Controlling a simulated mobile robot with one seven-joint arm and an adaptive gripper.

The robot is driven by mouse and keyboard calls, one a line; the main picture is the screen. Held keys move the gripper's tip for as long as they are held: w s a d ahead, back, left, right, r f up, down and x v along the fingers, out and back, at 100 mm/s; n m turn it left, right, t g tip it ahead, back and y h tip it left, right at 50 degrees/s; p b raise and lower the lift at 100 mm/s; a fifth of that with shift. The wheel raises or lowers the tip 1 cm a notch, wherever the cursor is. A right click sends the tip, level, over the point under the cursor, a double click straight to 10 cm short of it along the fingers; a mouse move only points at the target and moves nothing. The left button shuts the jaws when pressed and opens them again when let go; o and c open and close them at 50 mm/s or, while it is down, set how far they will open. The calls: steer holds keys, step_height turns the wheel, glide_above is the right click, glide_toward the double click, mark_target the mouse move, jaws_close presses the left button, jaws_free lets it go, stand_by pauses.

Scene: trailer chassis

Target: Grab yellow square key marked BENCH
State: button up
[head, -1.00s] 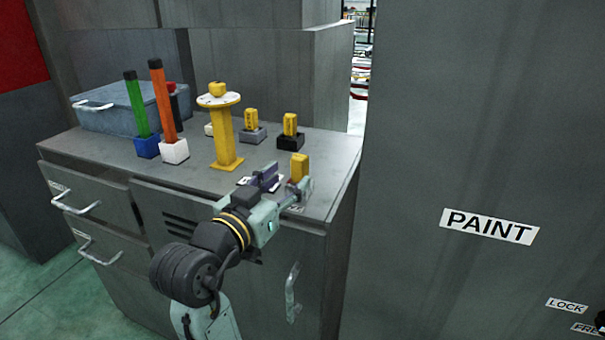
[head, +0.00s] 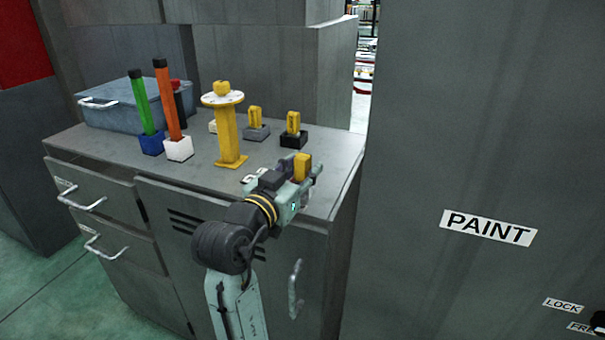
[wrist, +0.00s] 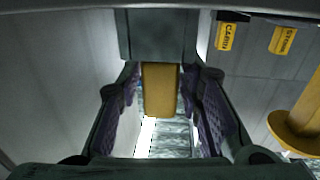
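A yellow block-shaped key (head: 302,166) stands upright near the front right of the grey cabinet top. In the wrist view the yellow key (wrist: 161,90) is between my fingers, and no marking can be read on it. My gripper (head: 294,184) is low at the cabinet's front edge, with its fingers on either side of this key. In the wrist view my gripper (wrist: 161,100) is open, with narrow gaps between its purple pads and the key. The key's lower part and its holder are mostly hidden.
Behind stand a yellow key marked CABIN (wrist: 228,36) in a black holder (head: 292,139) and one marked STORE (wrist: 284,40) in a grey holder (head: 256,134). A yellow pedestal (head: 230,145) stands left of my gripper. A tall PAINT cabinet (head: 440,140) is at the right.

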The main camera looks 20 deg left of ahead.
jaws_close()
steer(key=shift+r, duration=0.1)
stand_by(0.3)
